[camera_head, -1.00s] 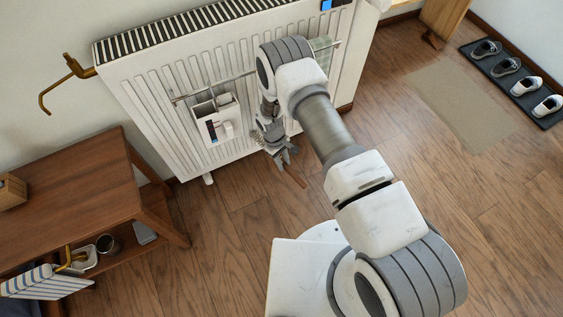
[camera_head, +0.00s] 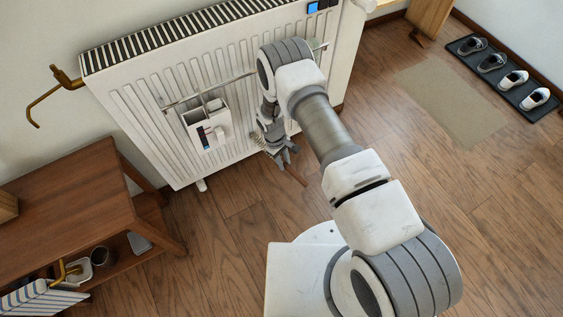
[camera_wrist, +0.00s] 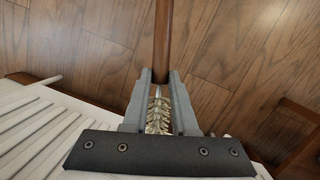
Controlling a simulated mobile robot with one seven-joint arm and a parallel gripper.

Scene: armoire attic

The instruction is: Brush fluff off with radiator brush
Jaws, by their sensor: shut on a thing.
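My gripper (camera_head: 282,156) is in front of the lower right part of the white radiator (camera_head: 150,115), pointing down toward the floor. In the wrist view my gripper (camera_wrist: 159,78) is shut on the radiator brush, whose brown wooden handle (camera_wrist: 163,35) extends away past the fingertips. The brush's pale bristles (camera_wrist: 158,112) show between the fingers, toward the palm. In the head view the brush handle (camera_head: 296,175) sticks out below the fingers, and some bristles show left of them. I cannot make out any fluff.
A white caddy (camera_head: 206,125) hangs from a rail on the radiator's front. A wooden bench (camera_head: 70,205) stands at left, with a mug (camera_head: 100,256) on its lower shelf. A shoe tray (camera_head: 503,80) and a beige mat (camera_head: 455,100) lie at right. Floor between is clear.

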